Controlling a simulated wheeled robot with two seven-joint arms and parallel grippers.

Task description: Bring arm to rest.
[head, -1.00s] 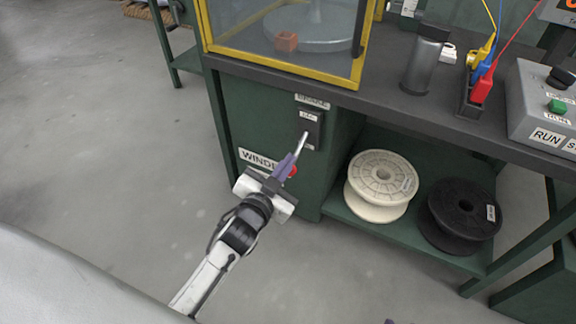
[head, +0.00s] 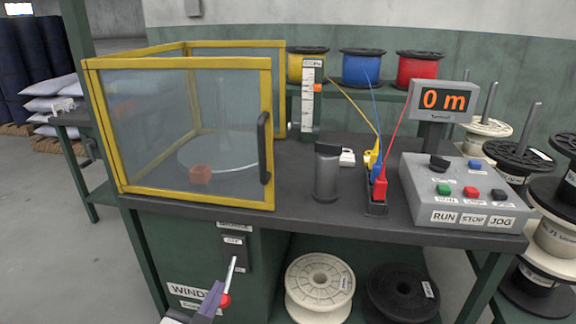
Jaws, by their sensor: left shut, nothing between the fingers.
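My left gripper (head: 211,300) shows at the bottom edge of the head view, in front of the green cabinet (head: 185,250) under the bench. Its fingers are shut and hold nothing. They are just below the pale lever of the brake switch (head: 232,265) and beside a red knob (head: 224,300); I cannot tell whether they touch either one. The rest of the left arm is cut off by the frame. My right gripper is not in view.
A yellow-framed guard (head: 190,200) with a black handle stands on the bench (head: 290,205). A control box (head: 465,195), a grey cylinder (head: 327,172) and a 0 m display (head: 443,100) are to the right. A white spool (head: 300,290) and a black spool (head: 385,300) sit below. Floor at left is clear.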

